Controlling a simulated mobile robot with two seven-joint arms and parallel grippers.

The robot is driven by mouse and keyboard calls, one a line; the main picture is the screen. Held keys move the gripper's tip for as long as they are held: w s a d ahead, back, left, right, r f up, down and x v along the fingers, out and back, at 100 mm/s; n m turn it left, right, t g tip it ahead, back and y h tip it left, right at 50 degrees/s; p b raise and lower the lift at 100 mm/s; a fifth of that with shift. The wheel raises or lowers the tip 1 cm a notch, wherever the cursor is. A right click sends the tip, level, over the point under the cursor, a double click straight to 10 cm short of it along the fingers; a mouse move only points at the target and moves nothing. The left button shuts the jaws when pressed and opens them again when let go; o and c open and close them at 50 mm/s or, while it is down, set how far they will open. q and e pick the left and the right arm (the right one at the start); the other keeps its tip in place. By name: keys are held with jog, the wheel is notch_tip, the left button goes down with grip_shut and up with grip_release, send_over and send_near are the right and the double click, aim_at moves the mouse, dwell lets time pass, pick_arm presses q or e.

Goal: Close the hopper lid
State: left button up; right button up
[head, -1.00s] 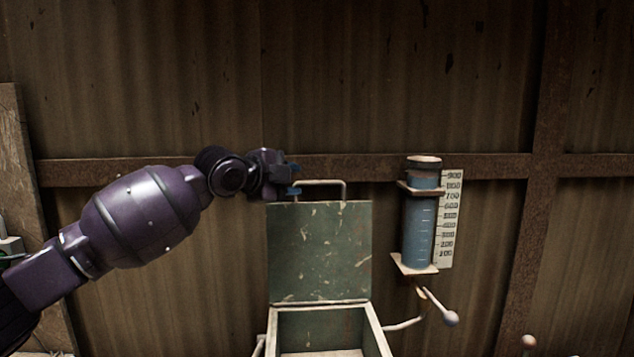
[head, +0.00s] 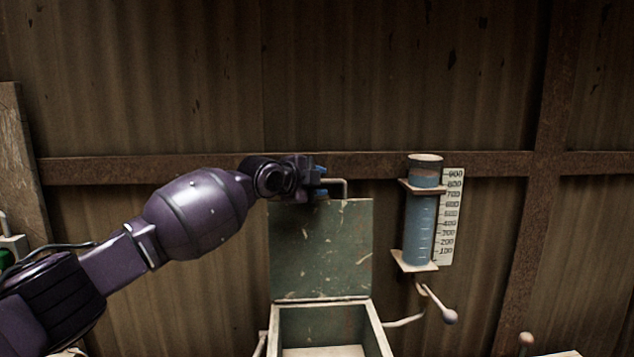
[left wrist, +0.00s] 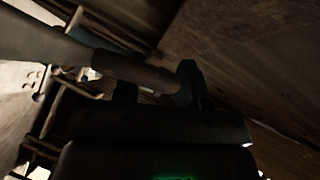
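The green hopper lid (head: 322,250) stands upright and open behind the hopper box (head: 378,330), whose inside shows. A thin metal handle (head: 345,186) runs along the lid's top edge; its left part is hidden by my left gripper (head: 321,181). That gripper points right at the handle's height, with its blue fingertips apart. In the left wrist view my dark fingers (left wrist: 157,88) are apart too, and a brownish bar (left wrist: 130,70) passes near them. I cannot tell whether they touch it. My right gripper is out of view.
A blue measuring cylinder (head: 419,230) with a number scale (head: 450,215) is on the wall right of the lid. A ball-ended lever (head: 449,316) sticks out below it. A rusty beam (head: 480,165) crosses the wall behind. The space before the lid is clear.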

pick_arm(q)
jog(key=shift+c, duration=0.3)
grip_shut()
jog(key=shift+s, duration=0.15)
jog(key=shift+s+r, duration=0.1)
jog(key=shift+s, duration=0.4)
pick_arm(e)
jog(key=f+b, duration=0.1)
jog(key=b, duration=0.1)
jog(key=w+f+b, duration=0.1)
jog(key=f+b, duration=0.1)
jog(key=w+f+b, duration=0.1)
jog(key=b, duration=0.2)
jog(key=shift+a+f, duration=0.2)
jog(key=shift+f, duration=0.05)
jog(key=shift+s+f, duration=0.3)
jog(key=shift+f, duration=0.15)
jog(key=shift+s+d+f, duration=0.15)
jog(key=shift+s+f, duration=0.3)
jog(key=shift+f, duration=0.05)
pick_arm(q)
jog(key=s+f+m+t+h, duration=0.2)
jog(key=s+m+t+h, duration=0.1)
jog(key=s, duration=1.2)
jog(key=shift+s+f+m+t, duration=0.25)
jog(key=shift+m+t, duration=0.15)
jog(key=shift+m, duration=0.5)
